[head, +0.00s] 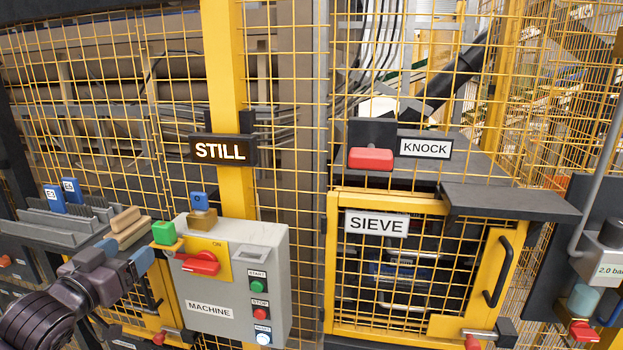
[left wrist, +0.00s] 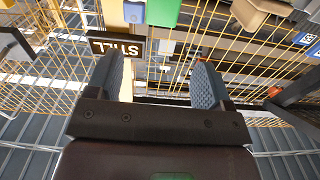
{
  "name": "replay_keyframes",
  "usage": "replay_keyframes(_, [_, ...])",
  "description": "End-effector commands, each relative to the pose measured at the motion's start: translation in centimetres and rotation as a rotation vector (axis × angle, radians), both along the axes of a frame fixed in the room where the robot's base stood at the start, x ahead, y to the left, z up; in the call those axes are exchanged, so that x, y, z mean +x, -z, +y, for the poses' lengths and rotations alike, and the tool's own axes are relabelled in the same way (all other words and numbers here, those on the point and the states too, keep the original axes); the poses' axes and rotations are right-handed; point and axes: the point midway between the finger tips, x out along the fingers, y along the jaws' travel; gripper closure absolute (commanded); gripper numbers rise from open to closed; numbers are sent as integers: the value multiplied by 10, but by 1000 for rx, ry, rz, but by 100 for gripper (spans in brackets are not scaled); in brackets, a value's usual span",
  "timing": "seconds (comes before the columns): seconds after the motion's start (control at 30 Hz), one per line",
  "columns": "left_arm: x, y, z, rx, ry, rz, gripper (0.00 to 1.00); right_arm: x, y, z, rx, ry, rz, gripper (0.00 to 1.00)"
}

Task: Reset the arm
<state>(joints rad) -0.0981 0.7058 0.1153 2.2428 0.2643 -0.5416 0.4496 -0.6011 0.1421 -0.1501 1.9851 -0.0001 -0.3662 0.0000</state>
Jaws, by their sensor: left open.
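My left gripper (head: 132,255) comes in from the lower left in the head view, in front of the left side of the grey MACHINE box (head: 250,275). Its blue-grey fingers are apart with nothing between them; the left wrist view shows them open too (left wrist: 157,80). A green block (head: 164,233) is just beyond the fingers, at the box's upper left corner; a green piece also shows at the top of the left wrist view (left wrist: 163,12). The box carries a red handle (head: 200,263) on a yellow plate marked ON. My right gripper is not in view.
A yellow mesh fence (head: 100,90) stands behind, with a lit STILL sign (head: 221,150). A SIEVE door (head: 376,225) with a black handle is to the right, below a red KNOCK pad (head: 370,159). Tan blocks (head: 127,222) and blue tags (head: 72,190) are at left.

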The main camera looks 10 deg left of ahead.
Motion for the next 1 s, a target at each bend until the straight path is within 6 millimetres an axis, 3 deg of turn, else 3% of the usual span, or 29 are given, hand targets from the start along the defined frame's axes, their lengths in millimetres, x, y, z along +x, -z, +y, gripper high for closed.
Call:
replay_keyframes(0.1, [3,2,3,112,-8,-26,26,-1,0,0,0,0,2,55])
replay_keyframes(0.17, [6,14,3,179,-13,-28,26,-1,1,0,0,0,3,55])
replay_keyframes(0.33, [-3,86,-5,263,-31,46,26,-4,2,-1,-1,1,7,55])
replay_keyframes(0.47, [-21,147,-17,285,-37,126,26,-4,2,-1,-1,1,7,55])
replay_keyframes(0.7, [-87,269,-61,242,-40,324,26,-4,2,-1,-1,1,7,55])
replay_keyframes(0.8, [-121,308,-83,185,-47,408,26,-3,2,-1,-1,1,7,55])
replay_keyframes(0.9, [-150,335,-101,127,-57,478,26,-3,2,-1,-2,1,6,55])
replay_keyframes(1.0, [-172,349,-112,85,-69,522,26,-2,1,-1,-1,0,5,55])
